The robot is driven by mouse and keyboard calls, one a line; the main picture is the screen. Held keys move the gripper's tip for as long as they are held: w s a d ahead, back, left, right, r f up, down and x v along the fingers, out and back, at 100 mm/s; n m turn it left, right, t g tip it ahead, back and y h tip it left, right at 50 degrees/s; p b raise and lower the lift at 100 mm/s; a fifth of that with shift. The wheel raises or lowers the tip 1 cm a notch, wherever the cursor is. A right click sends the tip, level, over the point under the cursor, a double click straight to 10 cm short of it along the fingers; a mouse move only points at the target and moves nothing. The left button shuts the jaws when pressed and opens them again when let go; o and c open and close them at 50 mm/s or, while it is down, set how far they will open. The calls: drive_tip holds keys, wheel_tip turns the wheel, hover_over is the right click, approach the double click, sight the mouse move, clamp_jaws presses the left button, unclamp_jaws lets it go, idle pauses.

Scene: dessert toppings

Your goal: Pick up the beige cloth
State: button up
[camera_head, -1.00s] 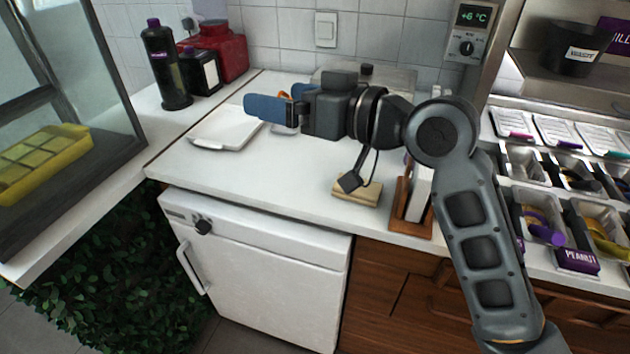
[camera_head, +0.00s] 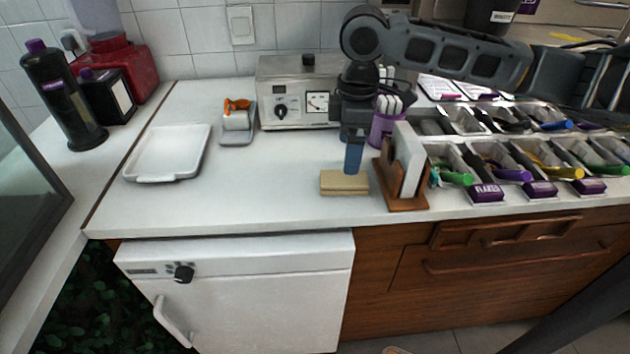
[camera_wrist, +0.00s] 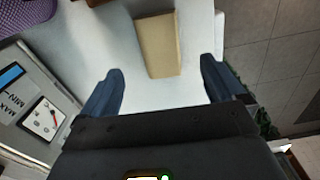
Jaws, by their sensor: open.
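The beige cloth (camera_head: 344,183) is a folded, flat block on the white counter, left of the wooden holder. In the wrist view the cloth (camera_wrist: 159,45) lies ahead of my gripper, between the lines of the two fingers but beyond their tips. My gripper (camera_wrist: 159,75) is open, with its blue fingers spread wide and nothing between them. In the head view my gripper (camera_head: 353,156) points down, just above and behind the cloth; one finger hides the other there.
A wooden holder with white cards (camera_head: 407,165) stands close right of the cloth. A metal appliance (camera_head: 293,95) and a purple cup (camera_head: 384,128) stand behind. A white tray (camera_head: 140,178) is at left. The counter (camera_head: 260,190) left of the cloth is clear.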

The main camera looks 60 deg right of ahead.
sight(349, 177)
drive_tip(key=shift+s+d+f, duration=0.1)
drive_tip(key=shift+s+d, duration=0.2)
drive_tip(key=shift+s, duration=0.05)
drive_tip(key=shift+f, duration=0.35)
drive_tip(key=shift+a+f+p, duration=0.15)
drive_tip(key=shift+f+p, duration=0.15)
drive_tip(key=shift+f, duration=3.2)
drive_tip(key=shift+c, duration=0.4)
drive_tip(key=c, duration=1)
